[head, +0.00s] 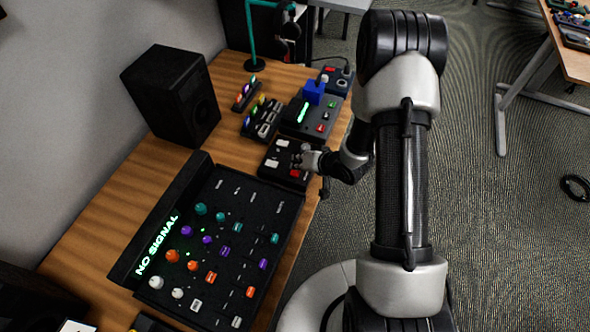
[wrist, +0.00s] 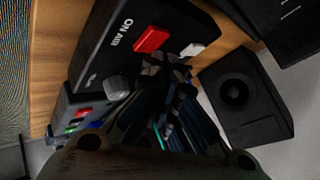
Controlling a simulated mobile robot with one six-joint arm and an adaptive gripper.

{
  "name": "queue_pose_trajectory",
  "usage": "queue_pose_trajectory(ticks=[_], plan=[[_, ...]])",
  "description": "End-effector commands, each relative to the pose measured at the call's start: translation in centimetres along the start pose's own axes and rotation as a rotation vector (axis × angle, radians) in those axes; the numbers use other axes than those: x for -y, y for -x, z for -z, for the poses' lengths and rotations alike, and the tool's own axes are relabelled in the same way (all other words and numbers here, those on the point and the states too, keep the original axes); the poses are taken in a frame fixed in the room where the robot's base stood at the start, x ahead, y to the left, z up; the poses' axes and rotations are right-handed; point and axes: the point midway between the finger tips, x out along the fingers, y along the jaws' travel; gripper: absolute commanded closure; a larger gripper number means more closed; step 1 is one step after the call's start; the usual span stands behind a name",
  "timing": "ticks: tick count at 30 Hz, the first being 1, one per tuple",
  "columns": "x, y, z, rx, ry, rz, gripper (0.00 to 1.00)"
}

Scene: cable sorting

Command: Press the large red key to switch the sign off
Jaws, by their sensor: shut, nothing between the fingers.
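In the head view the red key (head: 294,173) is at the box's near edge. A white key (wrist: 192,49) and a grey knob (wrist: 117,87) are on the same box. My gripper (wrist: 166,66) is shut and empty, its tips right beside the red key in the wrist view. In the head view my gripper (head: 304,159) is over the box's right side. I cannot tell whether it touches the key.
Other control boxes (head: 313,117) stand just behind the key box. A black speaker (head: 172,95) stands at the left.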

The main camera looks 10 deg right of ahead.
Motion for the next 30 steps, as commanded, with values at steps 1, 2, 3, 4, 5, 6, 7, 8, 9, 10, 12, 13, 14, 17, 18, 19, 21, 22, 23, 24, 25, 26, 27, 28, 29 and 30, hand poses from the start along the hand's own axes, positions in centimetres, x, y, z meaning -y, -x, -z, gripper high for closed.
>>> queue_pose_trajectory(ticks=[1, 2, 3, 4, 5, 6, 7, 8, 9, 10, 12, 13, 14, 17, 18, 19, 21, 22, 23, 24, 25, 26, 27, 28, 29, 30], plan=[[0.0, 0.0, 0.0, 0.000, 0.000, 0.000, 1.00], [0.0, 0.0, 0.0, 0.000, 0.000, 0.000, 1.00], [0.1, 0.1, 0.1, 0.000, 0.000, 0.000, 1.00], [0.2, 0.2, 0.1, 0.000, 0.000, 0.000, 1.00], [0.2, 0.3, 0.2, 0.000, 0.000, 0.000, 1.00], [0.4, 0.6, 0.4, 0.000, 0.000, 0.000, 1.00], [0.6, 0.8, 0.6, 0.000, 0.000, 0.000, 1.00], [0.7, 1.0, 0.7, 0.000, 0.000, 0.000, 1.00], [0.9, 1.3, 0.9, 0.000, 0.000, 0.000, 1.00], [1.1, 1.5, 1.1, 0.000, 0.000, 0.000, 1.00], [1.5, 2.0, 1.5, 0.000, 0.000, 0.000, 1.00], [1.6, 2.2, 1.6, 0.000, 0.000, 0.000, 1.00], [1.8, 2.5, 1.8, 0.000, 0.000, 0.000, 1.00], [2.3, 3.2, 2.3, 0.000, 0.000, 0.000, 1.00], [2.5, 3.4, 2.5, 0.000, 0.000, 0.000, 1.00], [2.6, 3.6, 2.6, 0.000, 0.000, 0.000, 1.00], [3.0, 4.1, 3.0, 0.000, 0.000, 0.000, 1.00], [3.0, 4.2, 3.0, 0.000, 0.000, 0.000, 1.00], [3.1, 4.3, 3.1, 0.000, 0.000, 0.000, 1.00], [3.1, 4.3, 3.1, 0.000, -0.001, 0.000, 1.00], [3.1, 4.3, 3.1, 0.000, -0.001, 0.000, 1.00], [3.1, 4.3, 3.1, 0.000, -0.001, 0.000, 1.00], [3.0, 4.2, 3.0, 0.001, -0.001, 0.000, 1.00], [3.0, 4.2, 3.0, 0.001, -0.001, 0.000, 1.00], [3.0, 4.2, 3.0, 0.001, 0.000, 0.000, 1.00], [3.0, 4.2, 3.0, 0.001, 0.000, 0.000, 1.00]])
